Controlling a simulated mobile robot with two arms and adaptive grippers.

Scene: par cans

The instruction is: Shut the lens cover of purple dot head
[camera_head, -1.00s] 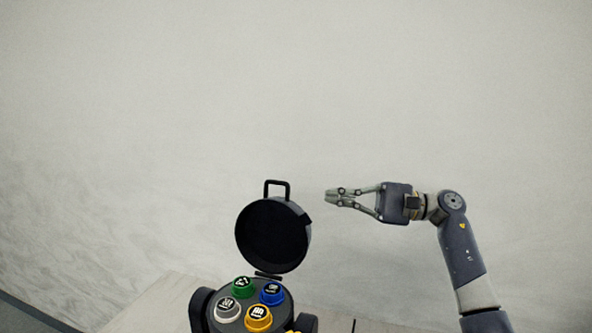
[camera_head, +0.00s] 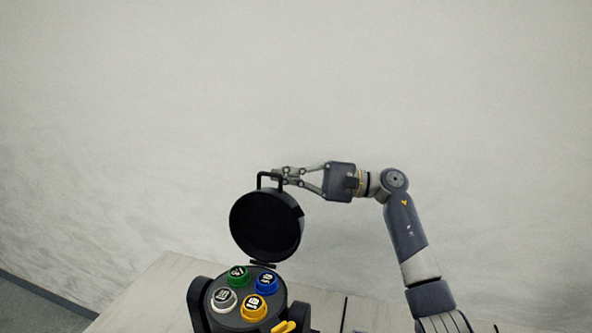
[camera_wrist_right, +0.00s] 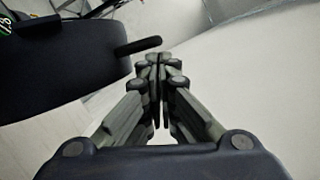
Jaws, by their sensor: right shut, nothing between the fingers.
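The lens cover (camera_head: 266,226) is a round black lid with a loop handle (camera_head: 270,176) on top. It stands open, upright behind the lamp head. The lamp head (camera_head: 238,312) is dark, with green, blue, grey and yellow round lenses on its face. I cannot make out a purple dot. My right gripper (camera_head: 282,176) is shut and empty, its fingertips right at the handle; I cannot tell if they touch. In the right wrist view the shut fingers (camera_wrist_right: 159,66) show beside the cover's dark rim (camera_wrist_right: 70,75) and the handle bar (camera_wrist_right: 138,46). My left gripper is not in view.
The lamp head sits on a pale tabletop (camera_head: 150,290) with a dark seam at right. A yellow knob (camera_head: 285,327) shows at its lower right side. A pale wall is behind. The space above and left of the cover is free.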

